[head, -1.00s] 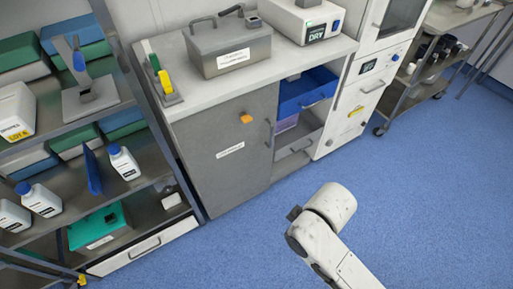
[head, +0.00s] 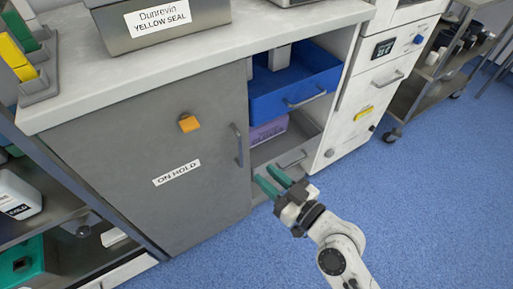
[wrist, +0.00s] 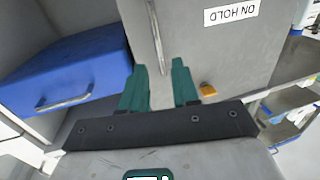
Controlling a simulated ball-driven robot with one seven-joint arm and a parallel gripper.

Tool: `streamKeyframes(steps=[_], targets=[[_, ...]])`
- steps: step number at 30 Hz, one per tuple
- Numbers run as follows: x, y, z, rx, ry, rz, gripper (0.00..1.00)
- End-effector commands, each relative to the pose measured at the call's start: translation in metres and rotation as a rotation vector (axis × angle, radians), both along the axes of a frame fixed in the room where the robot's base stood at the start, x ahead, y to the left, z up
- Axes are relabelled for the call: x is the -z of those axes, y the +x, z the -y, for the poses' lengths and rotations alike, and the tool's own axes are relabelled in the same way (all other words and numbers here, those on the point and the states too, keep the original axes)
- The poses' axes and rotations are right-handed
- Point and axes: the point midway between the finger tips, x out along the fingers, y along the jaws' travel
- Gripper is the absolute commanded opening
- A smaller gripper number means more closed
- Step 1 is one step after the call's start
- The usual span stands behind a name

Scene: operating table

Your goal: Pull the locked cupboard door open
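The grey cupboard door (head: 150,150) is shut and carries an "ON HOLD" label (head: 177,173) and an orange lock tag (head: 188,123). Its vertical bar handle (head: 238,146) is near the right edge. My gripper (head: 267,181) has green fingers, parted and empty, in front of the cupboard, below and right of the handle in the head view. In the wrist view the door (wrist: 215,50) fills the upper right. The handle (wrist: 158,38) shows just beyond the open fingers (wrist: 161,70), apart from them. The orange tag (wrist: 207,89) is right of the fingers there.
An open blue drawer (head: 295,88) sits right of the door, with a purple box (head: 268,130) and a lower grey drawer (head: 290,155) beneath it. A white cabinet (head: 345,130) and metal cart stand further right. A shelf rack is at left. Blue floor (head: 440,200) at right is clear.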

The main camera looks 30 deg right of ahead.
Motion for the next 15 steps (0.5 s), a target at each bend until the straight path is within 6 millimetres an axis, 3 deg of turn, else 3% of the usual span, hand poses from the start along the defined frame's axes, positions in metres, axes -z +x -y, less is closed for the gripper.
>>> streamKeyframes(steps=[5,15], targets=[[-0.003,0.013,-0.002,0.007,0.003,0.011,0.30],[-0.003,0.070,-0.012,0.007,0.002,0.009,0.30]])
